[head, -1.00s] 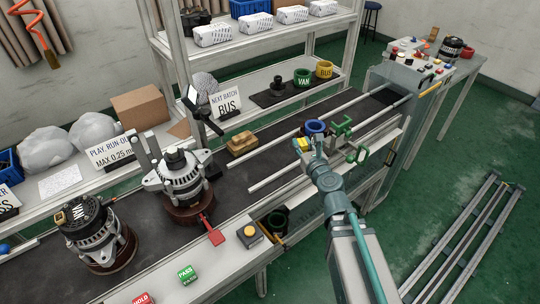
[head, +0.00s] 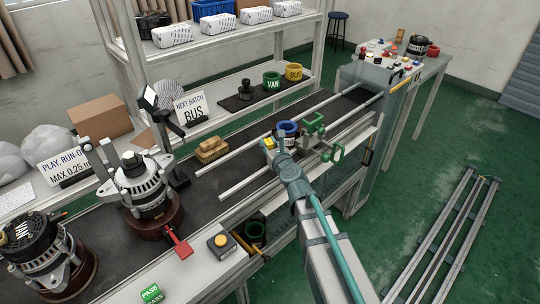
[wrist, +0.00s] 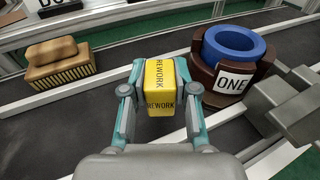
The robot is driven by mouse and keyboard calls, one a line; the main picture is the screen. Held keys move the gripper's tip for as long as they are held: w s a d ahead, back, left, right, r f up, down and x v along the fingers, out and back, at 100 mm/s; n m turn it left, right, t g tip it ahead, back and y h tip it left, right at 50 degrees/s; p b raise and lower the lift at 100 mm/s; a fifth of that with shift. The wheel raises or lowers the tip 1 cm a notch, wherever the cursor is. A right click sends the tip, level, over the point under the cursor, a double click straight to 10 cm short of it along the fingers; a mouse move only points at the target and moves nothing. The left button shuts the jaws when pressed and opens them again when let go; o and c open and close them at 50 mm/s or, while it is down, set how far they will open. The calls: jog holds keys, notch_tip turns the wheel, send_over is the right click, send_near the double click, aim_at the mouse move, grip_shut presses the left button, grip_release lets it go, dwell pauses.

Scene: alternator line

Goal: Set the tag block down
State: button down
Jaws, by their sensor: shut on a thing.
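The tag block is a yellow block with the black word REWORK, seen in the wrist view (wrist: 160,88) and small in the head view (head: 268,143). My gripper (wrist: 159,92) is shut on it, with one teal finger on each side. In the head view my gripper (head: 276,152) is over the dark belt between the pale rails.
A blue ring (wrist: 236,46) sits in the holder. A green clamp-like fixture (head: 318,138) stands just right of it. Alternators (head: 147,190) stand further left. Bare belt lies between tan block and gripper.

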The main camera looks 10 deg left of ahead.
jog(key=f+b, duration=0.3)
jog(key=shift+w+a+f, duration=0.1)
jog(key=shift+w+a, duration=0.05)
jog(key=shift+w, duration=0.25)
jog(key=shift+f+b, duration=0.35)
jog(key=shift+b, duration=0.15)
jog(key=shift+f, duration=0.2)
jog(key=c, duration=0.9)
grip_release()
jog(key=shift+r, duration=0.2)
jog(key=shift+o, duration=0.5)
jog(key=shift+v, duration=3.8)
